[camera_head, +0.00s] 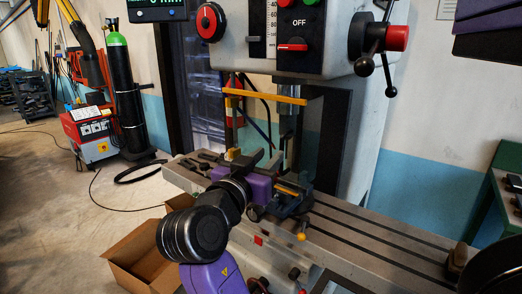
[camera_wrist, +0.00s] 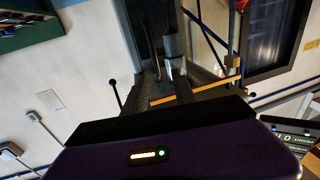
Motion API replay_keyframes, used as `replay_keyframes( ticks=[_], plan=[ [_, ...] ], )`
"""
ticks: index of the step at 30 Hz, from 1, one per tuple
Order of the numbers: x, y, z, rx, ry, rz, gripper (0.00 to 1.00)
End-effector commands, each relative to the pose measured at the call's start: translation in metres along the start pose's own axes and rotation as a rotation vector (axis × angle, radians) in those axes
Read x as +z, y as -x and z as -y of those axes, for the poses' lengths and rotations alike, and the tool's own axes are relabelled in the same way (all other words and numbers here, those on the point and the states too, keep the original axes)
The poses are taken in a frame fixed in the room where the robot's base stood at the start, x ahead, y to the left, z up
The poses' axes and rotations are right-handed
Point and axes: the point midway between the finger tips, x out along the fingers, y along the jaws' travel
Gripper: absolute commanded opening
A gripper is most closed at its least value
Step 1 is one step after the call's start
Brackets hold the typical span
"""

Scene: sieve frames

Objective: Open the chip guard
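The chip guard (camera_head: 265,96) hangs under the machine head in the head view, a see-through panel with a yellow bar along its top and upright edges below. A yellow bar that looks like part of it also crosses the middle of the wrist view (camera_wrist: 212,84). My gripper (camera_head: 262,160), with a purple body and dark fingers, is low in front of the guard, above the machine table. I cannot tell whether it touches the guard. The fingers are dark and partly hidden, so their opening is unclear. Nothing held is visible.
The slotted machine table (camera_head: 370,235) runs to the lower right, with a blue vise (camera_head: 290,203) close beside my gripper. A lever handle (camera_head: 375,45) projects at the upper right. An open cardboard box (camera_head: 140,255) stands on the floor at the left.

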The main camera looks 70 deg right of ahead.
Motion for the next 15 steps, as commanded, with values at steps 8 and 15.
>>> replay_keyframes(
  ticks=[8,15],
  plan=[
    [0.005,-0.021,-0.005,0.020,-0.021,0.026,0.32],
    [0.006,-0.058,-0.005,0.017,-0.021,0.025,0.32]
  ],
)
